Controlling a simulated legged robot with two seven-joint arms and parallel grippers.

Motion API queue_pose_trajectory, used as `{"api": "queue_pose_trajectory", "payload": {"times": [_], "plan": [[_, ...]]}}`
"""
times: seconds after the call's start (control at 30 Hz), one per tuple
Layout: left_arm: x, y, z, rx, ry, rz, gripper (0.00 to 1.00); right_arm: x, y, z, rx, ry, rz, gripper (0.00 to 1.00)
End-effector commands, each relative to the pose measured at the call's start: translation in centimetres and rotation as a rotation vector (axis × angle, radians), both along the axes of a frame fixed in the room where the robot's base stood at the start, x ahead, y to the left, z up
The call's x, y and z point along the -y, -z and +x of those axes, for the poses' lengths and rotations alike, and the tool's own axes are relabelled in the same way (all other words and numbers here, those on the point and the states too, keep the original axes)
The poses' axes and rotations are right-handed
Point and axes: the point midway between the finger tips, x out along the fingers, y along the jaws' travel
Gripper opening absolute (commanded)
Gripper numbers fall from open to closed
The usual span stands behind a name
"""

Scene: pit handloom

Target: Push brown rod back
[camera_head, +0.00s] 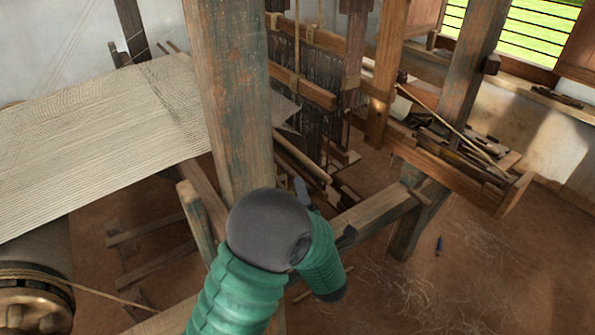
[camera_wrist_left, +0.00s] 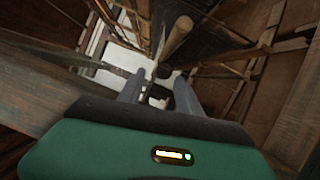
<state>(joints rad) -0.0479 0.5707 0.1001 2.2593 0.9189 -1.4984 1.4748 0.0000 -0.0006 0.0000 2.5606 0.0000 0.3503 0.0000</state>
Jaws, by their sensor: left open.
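A brown wooden rod (camera_head: 303,158) runs at a slant among the loom beams, just beyond my left gripper (camera_head: 325,212) in the head view. A round brown rod also shows in the left wrist view (camera_wrist_left: 176,38), beyond and between the two grey fingers of my left gripper (camera_wrist_left: 160,82). The fingers are apart and nothing shows held between them. I cannot tell whether a finger touches the rod. My green forearm and dark wrist hide part of the gripper in the head view. My right gripper is out of view.
A thick wooden post (camera_head: 233,100) stands just behind my left arm. A horizontal beam (camera_head: 375,212) runs right of the gripper. Woven cloth (camera_head: 100,130) stretches at the left above a cloth roller (camera_head: 35,260). Heddles (camera_head: 315,85) hang behind. The earthen floor (camera_head: 480,270) is mostly open at right.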

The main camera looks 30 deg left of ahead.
Motion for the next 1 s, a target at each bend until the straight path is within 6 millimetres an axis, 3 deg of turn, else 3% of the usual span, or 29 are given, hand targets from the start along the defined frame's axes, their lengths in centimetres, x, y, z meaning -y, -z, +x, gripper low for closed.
{"api": "queue_pose_trajectory", "payload": {"times": [0.13,0.3,0.67,1.0], "plan": [[-2.4,-0.5,2.8,0.000,-0.001,0.003,0.41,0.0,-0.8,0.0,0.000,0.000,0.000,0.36],[-4.3,-0.6,4.9,-0.002,0.001,0.004,0.41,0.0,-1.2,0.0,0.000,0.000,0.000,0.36],[-5.0,-0.6,5.5,-0.003,0.003,0.003,0.41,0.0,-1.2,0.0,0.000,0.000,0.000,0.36],[-5.0,-0.5,5.5,-0.005,0.003,0.003,0.00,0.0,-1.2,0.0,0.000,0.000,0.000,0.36]]}}
